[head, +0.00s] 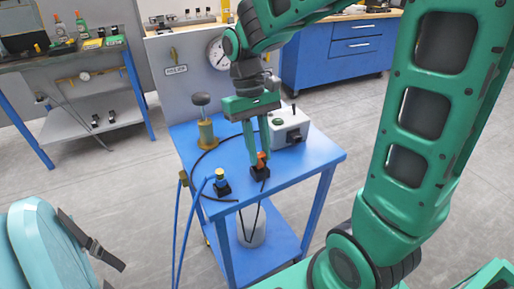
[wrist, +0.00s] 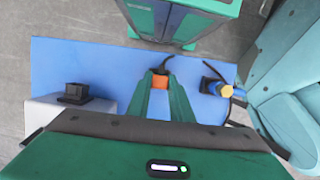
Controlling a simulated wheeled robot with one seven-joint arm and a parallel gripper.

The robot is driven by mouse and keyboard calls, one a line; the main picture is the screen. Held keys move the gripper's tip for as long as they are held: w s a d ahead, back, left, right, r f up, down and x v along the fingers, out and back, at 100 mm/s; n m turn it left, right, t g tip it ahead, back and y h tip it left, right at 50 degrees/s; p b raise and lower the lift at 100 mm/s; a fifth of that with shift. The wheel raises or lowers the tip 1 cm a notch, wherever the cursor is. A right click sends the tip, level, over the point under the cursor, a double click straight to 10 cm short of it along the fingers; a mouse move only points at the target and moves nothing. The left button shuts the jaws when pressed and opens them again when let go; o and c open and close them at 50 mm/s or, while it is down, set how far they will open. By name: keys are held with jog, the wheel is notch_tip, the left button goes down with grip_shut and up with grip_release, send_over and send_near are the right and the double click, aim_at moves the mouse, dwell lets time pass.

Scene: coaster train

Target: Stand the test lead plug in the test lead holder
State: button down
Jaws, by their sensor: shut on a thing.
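The test lead plug (head: 262,158) is orange, with a dark lead. My gripper (head: 256,148) points down over the blue table and is shut on the plug. The orange plug also shows between the fingertips in the wrist view (wrist: 160,84). A black block, seemingly the test lead holder (head: 260,173), is directly below the plug in the head view. The plug looks roughly upright at the block, but I cannot tell how deep it sits in it. In the wrist view the fingers and plug hide most of the block.
A second black holder (head: 222,190) with a brass fitting and blue hose stands left on the blue table (head: 300,172). A grey box (head: 289,128), a brass pump (head: 206,128) and a gauge (head: 217,52) stand behind.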

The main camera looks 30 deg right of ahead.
jog(key=shift+f, duration=0.75)
dwell(0.3)
jog(key=c, duration=1.5)
grip_release()
jog(key=shift+r, duration=0.1)
jog(key=v, duration=1)
jog(key=shift+w+r, duration=0.2)
jog(key=shift+r, duration=0.05)
jog(key=shift+d, duration=0.1)
